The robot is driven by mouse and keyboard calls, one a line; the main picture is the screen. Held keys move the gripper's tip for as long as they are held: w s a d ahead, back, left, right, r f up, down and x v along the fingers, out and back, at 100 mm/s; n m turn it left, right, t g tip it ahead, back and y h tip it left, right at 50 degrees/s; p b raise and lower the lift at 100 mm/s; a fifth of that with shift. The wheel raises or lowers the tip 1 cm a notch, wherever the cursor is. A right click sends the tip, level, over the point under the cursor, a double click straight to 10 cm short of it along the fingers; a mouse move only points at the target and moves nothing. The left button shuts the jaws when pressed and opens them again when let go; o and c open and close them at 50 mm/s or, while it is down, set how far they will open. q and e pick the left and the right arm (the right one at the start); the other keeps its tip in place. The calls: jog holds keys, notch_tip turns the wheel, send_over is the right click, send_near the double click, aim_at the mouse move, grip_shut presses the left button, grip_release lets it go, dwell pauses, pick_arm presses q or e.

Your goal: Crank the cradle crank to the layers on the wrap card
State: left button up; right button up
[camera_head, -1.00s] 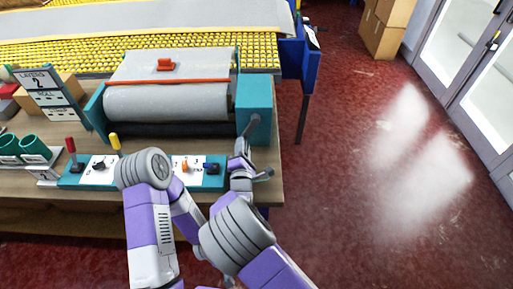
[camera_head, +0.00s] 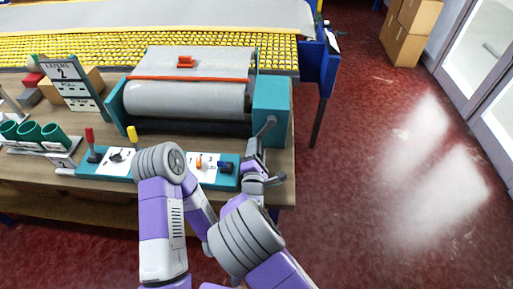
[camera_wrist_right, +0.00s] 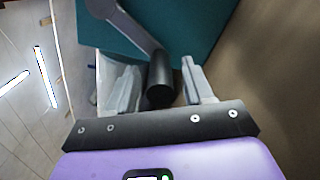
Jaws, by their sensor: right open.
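The cradle holds a grey roll (camera_head: 190,97) with an orange band, between teal end blocks. Its crank (camera_head: 267,127) is a grey arm on the right teal block (camera_head: 271,95). In the right wrist view the crank's dark cylindrical handle (camera_wrist_right: 160,80) stands between the fingers of my right gripper (camera_wrist_right: 161,88), which is open around it. I cannot tell whether a finger touches it. In the head view my right gripper (camera_head: 256,155) is at the table's right end, below the block. The wrap card (camera_head: 69,78) stands at the left and reads LAYERS 2. My left gripper is not in view.
A teal control panel (camera_head: 141,178) with coloured levers and knobs lies along the table's front. Green tubes (camera_head: 30,132) stand at the left. A yellow roller bed (camera_head: 200,48) lies behind. Red floor (camera_head: 390,170) is open on the right, with cardboard boxes (camera_head: 411,30) behind.

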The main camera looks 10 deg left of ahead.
jog(key=s, duration=0.4)
jog(key=s+p, duration=0.1)
jog(key=s, duration=0.1)
jog(key=shift+s+d, duration=0.35)
jog(key=shift+d, duration=0.05)
dwell(1.3)
